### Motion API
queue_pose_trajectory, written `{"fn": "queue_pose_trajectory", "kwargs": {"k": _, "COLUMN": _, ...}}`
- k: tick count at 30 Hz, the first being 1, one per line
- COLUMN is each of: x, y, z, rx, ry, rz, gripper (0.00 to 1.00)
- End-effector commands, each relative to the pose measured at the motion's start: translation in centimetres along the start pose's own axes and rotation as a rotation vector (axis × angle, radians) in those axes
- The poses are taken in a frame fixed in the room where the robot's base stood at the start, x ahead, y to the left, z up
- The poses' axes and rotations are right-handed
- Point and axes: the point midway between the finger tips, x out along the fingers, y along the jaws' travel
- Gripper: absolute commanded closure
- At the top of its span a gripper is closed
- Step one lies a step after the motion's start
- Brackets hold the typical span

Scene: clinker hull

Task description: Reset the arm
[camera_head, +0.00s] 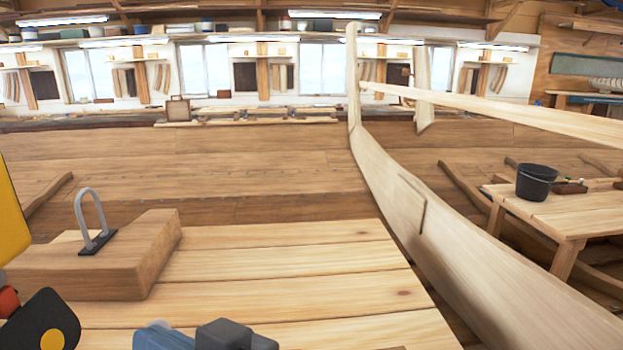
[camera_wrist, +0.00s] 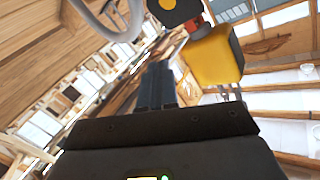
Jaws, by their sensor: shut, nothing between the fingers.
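My gripper (camera_wrist: 157,88) shows in the wrist view, where its two dark fingers lie together, shut and empty. I cannot make it out for sure in the head view. A wooden block (camera_head: 115,262) with a grey metal loop (camera_head: 91,218) upright on a dark plate sits at the left of the plank bench top (camera_head: 300,265). A grey curved bar, which looks like the same loop, shows near the top of the wrist view (camera_wrist: 112,22), to the left of the fingers and apart from them in the picture.
A long curved timber (camera_head: 440,235) rises on the right of the bench, with a pale plank (camera_head: 500,108) running off to the right. A black bucket (camera_head: 535,185) stands on a low wooden table (camera_head: 570,213). A blue and grey object (camera_head: 205,337) shows at the bottom edge.

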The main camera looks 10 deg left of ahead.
Motion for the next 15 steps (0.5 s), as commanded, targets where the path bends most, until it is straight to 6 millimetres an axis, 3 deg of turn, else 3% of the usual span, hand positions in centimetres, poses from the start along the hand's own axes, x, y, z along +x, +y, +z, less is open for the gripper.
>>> {"fn": "queue_pose_trajectory", "kwargs": {"k": 9, "x": -8.0, "y": 6.5, "z": 6.7, "rx": 0.174, "ry": 0.194, "rz": 0.335, "gripper": 1.00}}
{"fn": "queue_pose_trajectory", "kwargs": {"k": 15, "x": -14.7, "y": 8.6, "z": 11.4, "rx": 0.214, "ry": 0.269, "rz": 0.561, "gripper": 1.00}}
